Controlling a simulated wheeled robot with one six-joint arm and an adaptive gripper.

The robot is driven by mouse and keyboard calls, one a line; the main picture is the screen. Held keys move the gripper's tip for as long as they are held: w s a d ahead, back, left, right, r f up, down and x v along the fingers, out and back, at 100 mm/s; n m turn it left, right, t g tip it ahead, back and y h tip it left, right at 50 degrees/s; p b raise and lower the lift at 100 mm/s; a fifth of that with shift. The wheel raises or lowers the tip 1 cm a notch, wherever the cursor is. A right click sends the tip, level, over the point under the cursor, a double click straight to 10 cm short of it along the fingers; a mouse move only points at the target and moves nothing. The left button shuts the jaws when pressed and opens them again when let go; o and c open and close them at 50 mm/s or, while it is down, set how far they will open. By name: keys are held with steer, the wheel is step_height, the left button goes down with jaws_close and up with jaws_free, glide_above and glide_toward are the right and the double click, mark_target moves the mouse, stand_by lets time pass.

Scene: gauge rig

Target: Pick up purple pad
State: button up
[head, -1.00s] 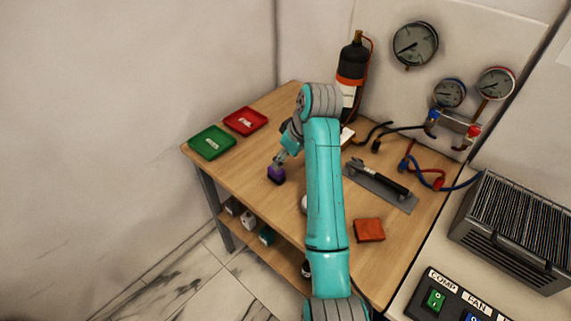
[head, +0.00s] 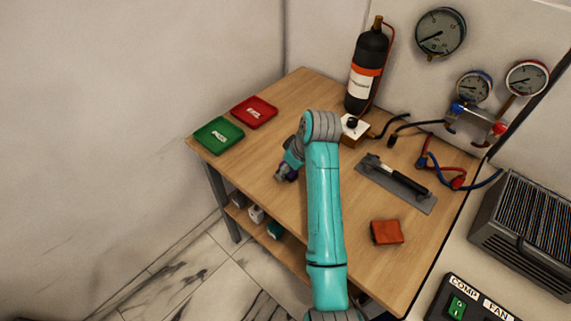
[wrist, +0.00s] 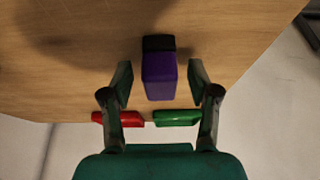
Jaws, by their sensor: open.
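The purple pad (wrist: 159,76) is a small purple block with a black end, standing on the wooden table (wrist: 70,80). In the wrist view it lies between the two fingers of my gripper (wrist: 161,84), with a gap on each side. My gripper is open and I see no finger touching the pad. In the head view my gripper (head: 284,175) is low over the table, left of my arm. It hides most of the pad there; only a bit of purple shows.
A green tray (head: 218,147) and a red tray (head: 268,119) sit at the table's left corner. A trowel (head: 410,203), a reddish-orange block (head: 386,232), hoses and a black cylinder (head: 364,85) are on the right side. The tabletop between trays and gripper is clear.

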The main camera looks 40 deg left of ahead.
steer(key=shift+a+f, duration=0.1)
steer(key=shift+f, duration=0.05)
jaws_close()
step_height(320, 180, up, 10)
steer(key=shift+r, duration=0.1)
stand_by(0.6)
steer(key=c, duration=0.8)
jaws_free()
steer(key=c, duration=0.3)
